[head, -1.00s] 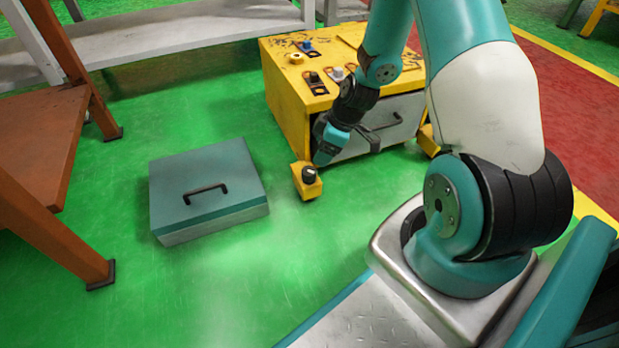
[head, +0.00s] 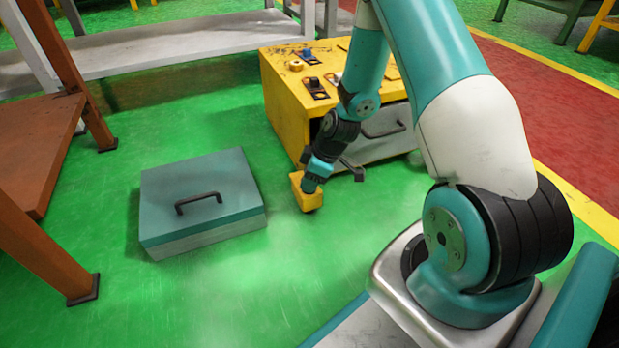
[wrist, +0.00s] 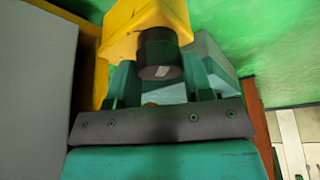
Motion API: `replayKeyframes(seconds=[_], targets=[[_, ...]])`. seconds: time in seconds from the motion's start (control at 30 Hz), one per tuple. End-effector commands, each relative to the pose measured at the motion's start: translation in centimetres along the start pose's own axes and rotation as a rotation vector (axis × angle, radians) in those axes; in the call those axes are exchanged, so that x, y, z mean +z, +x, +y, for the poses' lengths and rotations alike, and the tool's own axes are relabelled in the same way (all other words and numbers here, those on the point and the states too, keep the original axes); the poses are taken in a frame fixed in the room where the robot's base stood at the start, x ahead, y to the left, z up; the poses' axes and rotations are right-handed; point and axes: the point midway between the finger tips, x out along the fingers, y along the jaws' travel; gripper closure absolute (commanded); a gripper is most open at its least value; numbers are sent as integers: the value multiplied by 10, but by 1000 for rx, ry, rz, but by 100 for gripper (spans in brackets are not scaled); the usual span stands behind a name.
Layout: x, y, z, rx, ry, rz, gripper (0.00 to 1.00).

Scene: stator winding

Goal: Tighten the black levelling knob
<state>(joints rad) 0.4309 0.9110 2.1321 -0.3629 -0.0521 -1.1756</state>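The black levelling knob (wrist: 160,54) sits on a yellow foot block at the lower front corner of the yellow cabinet. The block shows in the head view (head: 306,196) and in the wrist view (wrist: 140,20). My gripper (head: 312,184) reaches down over the block and hides the knob in the head view. In the wrist view its teal fingers (wrist: 165,85) stand on either side of the knob, with gaps visible. The gripper looks open, with the knob between or just beyond the fingertips; exact depth is hard to tell.
The yellow cabinet (head: 287,103) stands behind, with small knobs on top and a grey drawer (head: 372,147). A teal lidded box (head: 230,185) with a black handle lies on the floor to the left. A brown rack (head: 35,150) stands further left. Green floor in front is free.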

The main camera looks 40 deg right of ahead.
Motion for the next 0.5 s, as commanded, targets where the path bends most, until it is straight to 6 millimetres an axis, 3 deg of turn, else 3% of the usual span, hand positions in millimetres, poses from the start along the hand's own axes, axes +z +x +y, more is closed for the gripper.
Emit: replayKeyframes(seconds=[0.07, 0.5], targets=[[0, 0, 0, 1, 0, 0, 77], [-2, -3, -1, 30, 76, 2, 78]])
